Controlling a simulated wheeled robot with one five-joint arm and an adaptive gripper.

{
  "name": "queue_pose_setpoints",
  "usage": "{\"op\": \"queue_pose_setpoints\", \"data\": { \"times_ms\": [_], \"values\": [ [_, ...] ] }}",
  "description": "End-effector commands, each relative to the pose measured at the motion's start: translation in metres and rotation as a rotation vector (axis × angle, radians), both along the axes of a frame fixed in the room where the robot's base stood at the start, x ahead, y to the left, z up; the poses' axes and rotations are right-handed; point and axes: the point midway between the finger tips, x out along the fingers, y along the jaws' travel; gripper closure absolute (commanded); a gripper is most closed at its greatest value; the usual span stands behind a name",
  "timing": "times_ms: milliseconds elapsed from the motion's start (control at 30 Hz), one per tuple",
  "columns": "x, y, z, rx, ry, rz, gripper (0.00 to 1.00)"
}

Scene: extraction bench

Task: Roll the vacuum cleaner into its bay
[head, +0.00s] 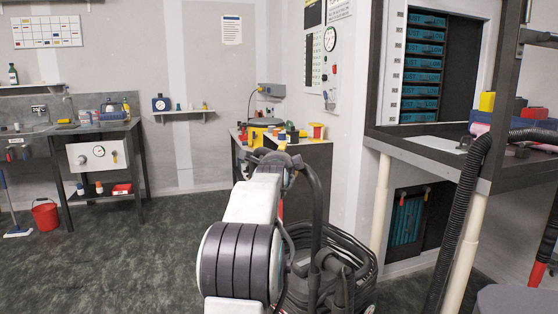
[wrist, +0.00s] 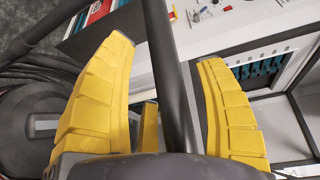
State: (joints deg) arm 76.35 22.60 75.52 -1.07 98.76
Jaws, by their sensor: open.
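The vacuum cleaner (head: 352,268) stands on the floor behind my arm in the head view, partly hidden by it. Coiled dark hose shows around it, and a dark upright handle tube (head: 318,215) rises beside my arm. In the wrist view its dark rounded body (wrist: 35,125) is at the left. My gripper (wrist: 165,50) has two yellow fingers spread apart, with the dark tube (wrist: 166,75) running between them; a gap shows on both sides of the tube. I cannot tell for certain which opening is the bay.
A bench frame (head: 430,155) on pale posts stands at the right, with a black ribbed hose (head: 465,200) hanging from it. A dark cabinet (head: 312,165) with small items stands behind the vacuum. A red bucket (head: 46,214) is far left. The dark floor (head: 120,260) at left is clear.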

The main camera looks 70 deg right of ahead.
Motion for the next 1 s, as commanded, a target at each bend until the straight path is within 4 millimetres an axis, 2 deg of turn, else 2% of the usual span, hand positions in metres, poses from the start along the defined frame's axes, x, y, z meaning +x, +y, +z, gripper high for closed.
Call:
{"op": "queue_pose_setpoints", "data": {
  "times_ms": [300,1000],
  "values": [
    [-0.001,-0.0008,-0.0004,-0.001,0.0,-0.002,0.34],
    [-0.0006,-0.0007,-0.0023,0.004,0.002,-0.001,0.96]
  ]
}}
